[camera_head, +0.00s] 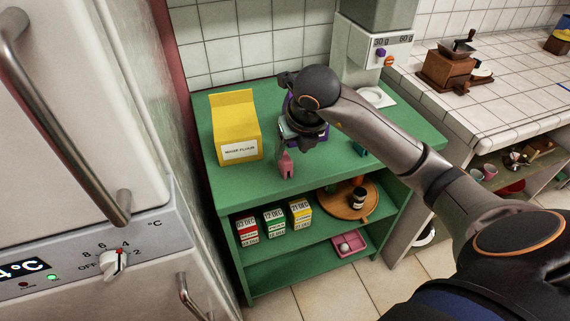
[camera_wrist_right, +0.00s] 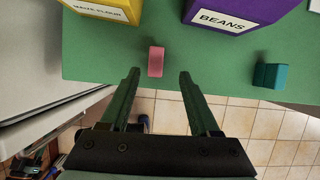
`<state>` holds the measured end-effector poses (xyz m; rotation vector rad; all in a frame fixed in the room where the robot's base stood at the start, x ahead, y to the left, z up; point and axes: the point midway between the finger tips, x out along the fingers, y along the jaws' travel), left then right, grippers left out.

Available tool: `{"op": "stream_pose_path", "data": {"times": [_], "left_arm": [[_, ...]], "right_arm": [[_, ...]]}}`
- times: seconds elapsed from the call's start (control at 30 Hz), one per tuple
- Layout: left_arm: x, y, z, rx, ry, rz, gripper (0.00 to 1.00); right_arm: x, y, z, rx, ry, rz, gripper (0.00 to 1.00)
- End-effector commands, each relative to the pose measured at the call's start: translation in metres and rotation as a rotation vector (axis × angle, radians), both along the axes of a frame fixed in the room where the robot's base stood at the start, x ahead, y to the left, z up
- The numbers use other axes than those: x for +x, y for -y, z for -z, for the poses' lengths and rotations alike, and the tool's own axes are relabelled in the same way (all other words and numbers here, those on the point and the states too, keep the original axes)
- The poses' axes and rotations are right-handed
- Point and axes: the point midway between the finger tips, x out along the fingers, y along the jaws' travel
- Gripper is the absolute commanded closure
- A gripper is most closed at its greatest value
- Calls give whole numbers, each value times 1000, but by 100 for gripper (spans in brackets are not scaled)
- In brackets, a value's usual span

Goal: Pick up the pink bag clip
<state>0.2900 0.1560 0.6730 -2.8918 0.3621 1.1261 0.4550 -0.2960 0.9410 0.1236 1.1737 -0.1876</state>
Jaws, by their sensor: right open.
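The pink bag clip (camera_head: 286,164) stands near the front edge of the green shelf's top board, to the right of the yellow maize flour bag. It also shows in the right wrist view (camera_wrist_right: 156,61), ahead of and between the two fingertips. My right gripper (camera_wrist_right: 160,76) is open and empty, with the clip apart from both fingers as far as I can see. In the head view my right gripper (camera_head: 302,130) hangs over the top board just behind the clip; its fingers are hard to make out there. My left gripper is not in view.
The yellow maize flour bag (camera_head: 235,127) and a purple beans bag (camera_wrist_right: 222,16) stand behind the clip on either side. A teal clip (camera_wrist_right: 267,76) lies to the right. A scale (camera_head: 371,97) is at the back right. The fridge (camera_head: 85,110) rises at the left.

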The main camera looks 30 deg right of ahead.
Motion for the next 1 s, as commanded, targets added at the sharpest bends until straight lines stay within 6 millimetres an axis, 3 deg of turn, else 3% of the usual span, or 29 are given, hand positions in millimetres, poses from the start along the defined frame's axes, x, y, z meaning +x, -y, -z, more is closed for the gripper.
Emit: {"op": "stream_pose_path", "data": {"times": [0.5,0.77,1.0], "left_arm": [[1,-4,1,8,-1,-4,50],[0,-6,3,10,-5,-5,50],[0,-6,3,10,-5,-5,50]], "right_arm": [[25,-1,52,2,-2,-3,38],[27,0,56,1,0,-4,38],[27,0,55,1,0,-3,61]]}}
